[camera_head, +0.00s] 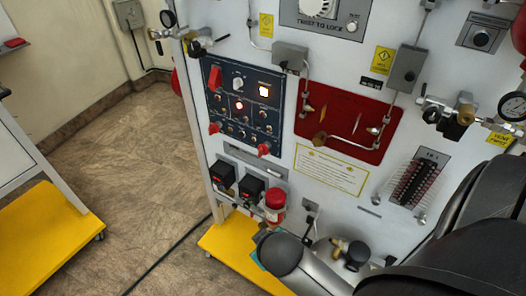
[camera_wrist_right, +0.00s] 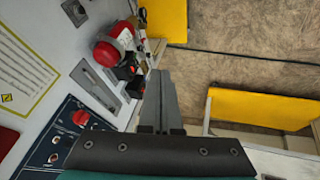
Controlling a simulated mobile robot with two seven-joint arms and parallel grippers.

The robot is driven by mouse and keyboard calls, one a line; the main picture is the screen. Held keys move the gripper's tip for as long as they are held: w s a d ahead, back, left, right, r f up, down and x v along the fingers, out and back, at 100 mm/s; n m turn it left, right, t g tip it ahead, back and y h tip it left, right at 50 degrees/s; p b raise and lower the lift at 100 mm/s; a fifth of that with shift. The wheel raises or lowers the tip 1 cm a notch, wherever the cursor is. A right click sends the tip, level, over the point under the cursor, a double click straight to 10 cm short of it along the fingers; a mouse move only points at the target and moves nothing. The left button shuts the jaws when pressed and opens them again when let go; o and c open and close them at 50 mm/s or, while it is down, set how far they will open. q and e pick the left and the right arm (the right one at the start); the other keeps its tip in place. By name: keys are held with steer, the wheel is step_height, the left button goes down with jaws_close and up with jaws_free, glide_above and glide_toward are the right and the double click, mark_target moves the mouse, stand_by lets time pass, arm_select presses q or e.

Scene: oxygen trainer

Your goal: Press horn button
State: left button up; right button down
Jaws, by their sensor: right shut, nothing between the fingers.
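A dark blue control panel (camera_head: 243,108) on the upright white board carries red knobs, small switches and lit indicators. Its corner also shows at lower left in the right wrist view (camera_wrist_right: 48,135). I cannot read which control is the horn button. My right gripper (camera_wrist_right: 163,75) is shut and empty in the right wrist view, in front of the board's lower edge and apart from the panel. In the head view my right arm comes in from the lower right and its fingertips cannot be made out. My left gripper is not in view.
A red cylinder (camera_head: 274,200) and black boxes (camera_head: 222,174) jut from the board below the panel. A red plate (camera_head: 345,122) with tubing is right of the panel. A yellow-based stand (camera_head: 45,225) stands left.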

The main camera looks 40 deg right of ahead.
mark_target(264, 92)
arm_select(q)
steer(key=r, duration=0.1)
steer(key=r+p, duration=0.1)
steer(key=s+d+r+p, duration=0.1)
arm_select(e)
steer(key=w+d+r+n+t+h, duration=0.1)
steer(key=w+r+t, duration=0.4)
steer(key=w+r, duration=0.5)
steer(key=w+d+r+n+t+h, duration=0.2)
steer(key=w+d+r+t, duration=0.3)
steer(key=w+r, duration=0.5)
steer(key=shift+d+r+h, duration=0.35)
steer(key=shift+r+h, duration=0.35)
steer(key=shift+r, duration=0.2)
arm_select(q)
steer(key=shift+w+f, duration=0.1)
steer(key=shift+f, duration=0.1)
arm_select(e)
steer(key=w+d, duration=0.3)
steer(key=d, duration=0.5)
steer(key=shift+w+d, duration=0.15)
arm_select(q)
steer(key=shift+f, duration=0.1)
arm_select(e)
steer(key=shift+w+d, duration=0.1)
steer(key=shift+d, duration=0.25)
